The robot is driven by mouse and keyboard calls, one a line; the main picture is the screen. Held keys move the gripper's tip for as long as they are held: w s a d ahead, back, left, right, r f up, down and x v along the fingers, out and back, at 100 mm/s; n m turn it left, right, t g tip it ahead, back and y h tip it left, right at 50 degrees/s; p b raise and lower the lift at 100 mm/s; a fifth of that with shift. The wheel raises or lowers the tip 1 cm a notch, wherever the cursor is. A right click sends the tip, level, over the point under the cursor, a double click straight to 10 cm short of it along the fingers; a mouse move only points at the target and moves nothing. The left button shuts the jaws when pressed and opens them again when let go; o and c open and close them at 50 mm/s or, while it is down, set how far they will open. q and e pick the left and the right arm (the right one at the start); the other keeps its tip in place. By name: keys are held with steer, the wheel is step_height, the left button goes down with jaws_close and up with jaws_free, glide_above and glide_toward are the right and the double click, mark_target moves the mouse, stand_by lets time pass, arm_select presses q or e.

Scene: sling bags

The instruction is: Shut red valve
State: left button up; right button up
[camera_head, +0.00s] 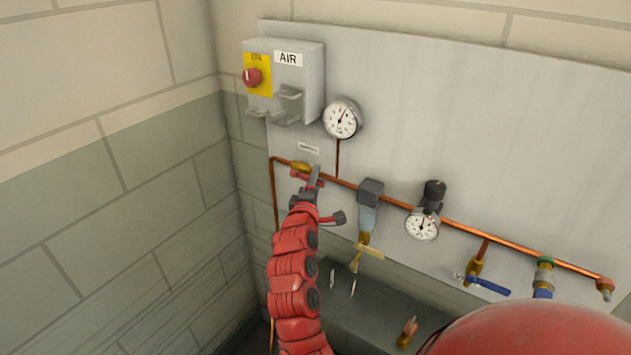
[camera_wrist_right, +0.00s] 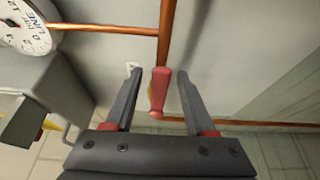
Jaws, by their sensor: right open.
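The red valve has a brass body (camera_head: 300,166) on the copper pipe at the left of the wall panel in the head view. Part of its red handle (camera_head: 299,176) shows beside my right gripper (camera_head: 321,192), which hides the rest. In the right wrist view the red handle (camera_wrist_right: 160,88) lies between the two fingers of my open right gripper (camera_wrist_right: 158,74). Gaps show on both sides of the handle, so the fingers do not grip it. My left gripper is not in view.
A grey AIR box (camera_head: 310,75) with a red button (camera_head: 252,77) and a gauge (camera_head: 342,118) are above. A filter (camera_head: 368,205), a regulator (camera_head: 432,196) and a blue-handled valve (camera_head: 487,285) sit to the right. A grey trough (camera_head: 370,305) is below.

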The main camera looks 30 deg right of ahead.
jaws_close()
stand_by(1.3)
